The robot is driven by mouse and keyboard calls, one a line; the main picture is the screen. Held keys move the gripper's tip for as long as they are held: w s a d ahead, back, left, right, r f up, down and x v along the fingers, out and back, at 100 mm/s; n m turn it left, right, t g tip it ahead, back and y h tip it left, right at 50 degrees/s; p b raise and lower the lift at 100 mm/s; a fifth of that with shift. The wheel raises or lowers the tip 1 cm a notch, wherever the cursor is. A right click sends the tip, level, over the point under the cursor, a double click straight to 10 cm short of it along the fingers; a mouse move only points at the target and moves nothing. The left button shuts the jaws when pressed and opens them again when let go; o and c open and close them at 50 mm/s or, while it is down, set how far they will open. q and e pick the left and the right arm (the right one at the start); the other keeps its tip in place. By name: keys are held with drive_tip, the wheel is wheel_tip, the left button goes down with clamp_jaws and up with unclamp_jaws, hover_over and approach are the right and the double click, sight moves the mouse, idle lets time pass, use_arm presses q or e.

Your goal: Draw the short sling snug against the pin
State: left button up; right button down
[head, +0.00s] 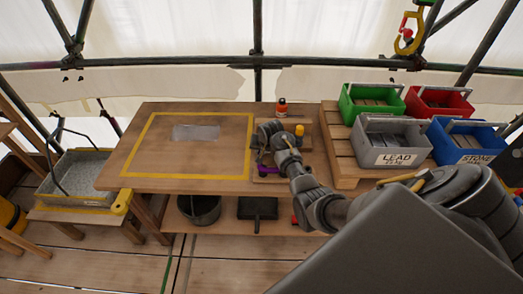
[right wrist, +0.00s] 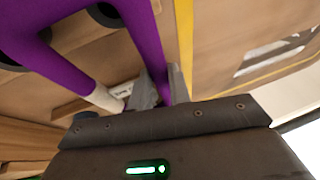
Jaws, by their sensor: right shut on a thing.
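The purple sling (right wrist: 145,35) runs as a wide loop across the upper left of the right wrist view, and one strand comes down to my right gripper (right wrist: 160,92). The gripper is shut on that purple strand. In the head view my right gripper (head: 268,140) is over the right part of the workbench, and a little purple sling (head: 266,170) shows just below it. A pale rounded piece (right wrist: 105,98) lies beside the fingers; I cannot tell whether it is the pin. I cannot make out the pin elsewhere. My left gripper is not in view.
The workbench (head: 120,170) has a yellow taped rectangle with a grey plate (head: 196,132). Green (head: 362,115), red (head: 465,112), grey (head: 365,145) and blue (head: 440,145) crates stand right. A yellow hook (head: 405,45) hangs above.

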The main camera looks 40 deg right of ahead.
sight(260, 168)
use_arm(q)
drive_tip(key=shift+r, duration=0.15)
use_arm(e)
drive_tip(key=shift+s, duration=0.1)
drive_tip(key=shift+s+a+p, duration=0.45)
drive_tip(key=shift+s+p, duration=0.1)
drive_tip(key=shift+p, duration=0.15)
drive_tip(key=shift+s+a, duration=0.35)
drive_tip(key=shift+a, duration=0.05)
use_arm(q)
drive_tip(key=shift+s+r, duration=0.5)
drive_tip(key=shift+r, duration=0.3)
use_arm(e)
drive_tip(key=shift+f, duration=0.1)
drive_tip(key=c, duration=1.2)
unclamp_jaws()
drive_tip(key=shift+d, duration=0.1)
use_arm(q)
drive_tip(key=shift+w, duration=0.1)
